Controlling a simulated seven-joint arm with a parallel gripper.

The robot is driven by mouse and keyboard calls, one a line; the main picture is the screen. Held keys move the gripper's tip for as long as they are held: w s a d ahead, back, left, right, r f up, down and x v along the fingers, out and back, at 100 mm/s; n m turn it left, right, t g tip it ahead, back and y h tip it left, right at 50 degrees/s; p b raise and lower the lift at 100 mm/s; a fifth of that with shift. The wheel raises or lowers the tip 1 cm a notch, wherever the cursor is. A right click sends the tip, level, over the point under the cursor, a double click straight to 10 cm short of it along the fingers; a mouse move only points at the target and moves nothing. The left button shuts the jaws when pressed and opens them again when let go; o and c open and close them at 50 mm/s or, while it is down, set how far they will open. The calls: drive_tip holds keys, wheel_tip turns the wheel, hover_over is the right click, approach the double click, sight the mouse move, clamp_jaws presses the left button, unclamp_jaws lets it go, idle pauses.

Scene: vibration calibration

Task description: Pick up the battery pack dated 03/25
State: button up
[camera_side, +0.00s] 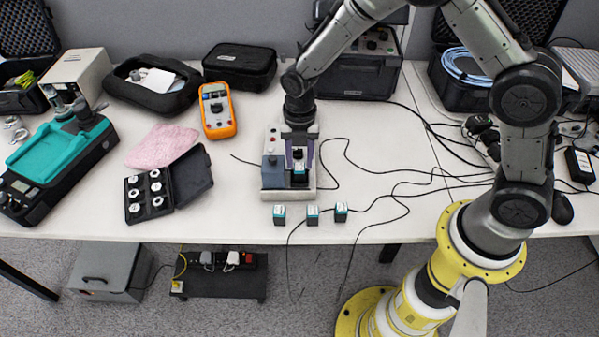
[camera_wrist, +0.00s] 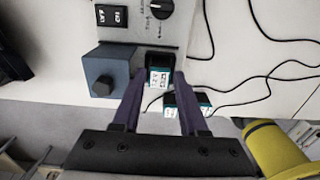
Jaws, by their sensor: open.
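Three small black-and-teal battery packs with white labels stand in a row at the table's front edge: a left one (camera_side: 279,214), a middle one (camera_side: 312,215) and a right one (camera_side: 341,211). Another battery pack (camera_side: 299,173) sits in the front of the grey calibration device (camera_side: 272,190); it also shows in the wrist view (camera_wrist: 159,79). My gripper (camera_wrist: 159,80) is open, its purple fingers either side of that pack; I cannot tell whether they touch it. Other packs (camera_wrist: 200,99) show partly behind the right finger. The dates are too small to read.
A blue-grey block (camera_wrist: 107,72) on the device is close to my left finger. Black cables (camera_side: 395,190) run across the table to the right. An open black case (camera_side: 190,178) with round weights and an orange multimeter (camera_side: 217,110) are to the left.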

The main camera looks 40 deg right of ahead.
drive_tip(key=shift+f, duration=1.3)
clamp_jaws()
